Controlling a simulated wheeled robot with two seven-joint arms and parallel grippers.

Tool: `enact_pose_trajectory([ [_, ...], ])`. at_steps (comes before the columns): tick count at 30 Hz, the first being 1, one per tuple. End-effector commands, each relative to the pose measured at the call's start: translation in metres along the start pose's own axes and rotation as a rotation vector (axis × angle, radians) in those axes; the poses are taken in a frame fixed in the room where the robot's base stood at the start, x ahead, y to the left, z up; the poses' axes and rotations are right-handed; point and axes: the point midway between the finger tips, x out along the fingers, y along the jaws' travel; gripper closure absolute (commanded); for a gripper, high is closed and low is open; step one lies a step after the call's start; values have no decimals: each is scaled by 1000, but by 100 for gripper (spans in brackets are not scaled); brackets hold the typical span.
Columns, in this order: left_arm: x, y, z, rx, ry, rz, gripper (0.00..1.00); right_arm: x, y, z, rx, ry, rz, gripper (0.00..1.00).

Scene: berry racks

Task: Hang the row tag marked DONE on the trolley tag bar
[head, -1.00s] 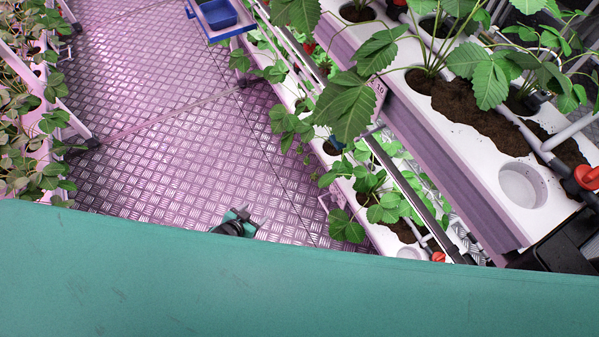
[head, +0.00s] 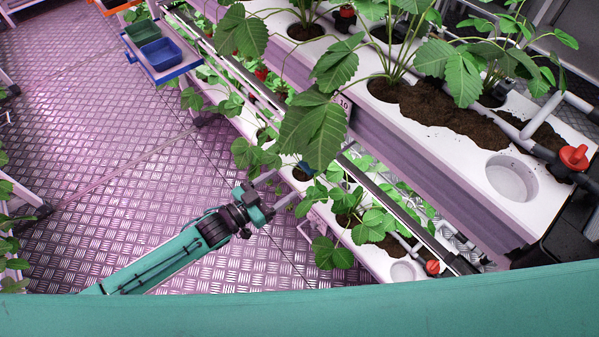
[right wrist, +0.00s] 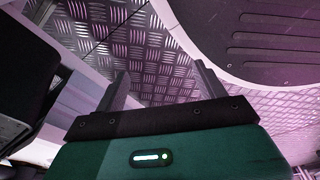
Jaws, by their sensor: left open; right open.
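I cannot make out a tag marked DONE or a trolley tag bar in either view. A small pale tag marked 10 (head: 343,104) shows on the front of the upper planting gutter, partly behind leaves. My left gripper (head: 279,191) is open beside the lower planting row, its fingers pointing right; I see nothing between them. My right gripper (right wrist: 162,82) is open and empty in the right wrist view, with patterned metal floor beyond its fingers.
The white upper gutter (head: 437,160) with strawberry plants, soil and an empty round hole fills the right. A blue-edged tray (head: 181,71) with green and blue bins stands at the upper left. Patterned floor (head: 90,190) is free at the left.

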Motion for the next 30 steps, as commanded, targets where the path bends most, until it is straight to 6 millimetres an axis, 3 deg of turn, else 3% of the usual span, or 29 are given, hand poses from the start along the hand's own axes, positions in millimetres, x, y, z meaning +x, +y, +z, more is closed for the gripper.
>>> enact_pose_trajectory([
  [9,35,0,2,1,1,0,33,-20,-4,-32,7,8,-6,28],
  [18,68,0,1,0,0,-1,33,-36,-6,-47,11,10,-9,28],
  [30,86,0,1,0,-2,-1,33,-46,-7,-57,13,12,-11,28],
])
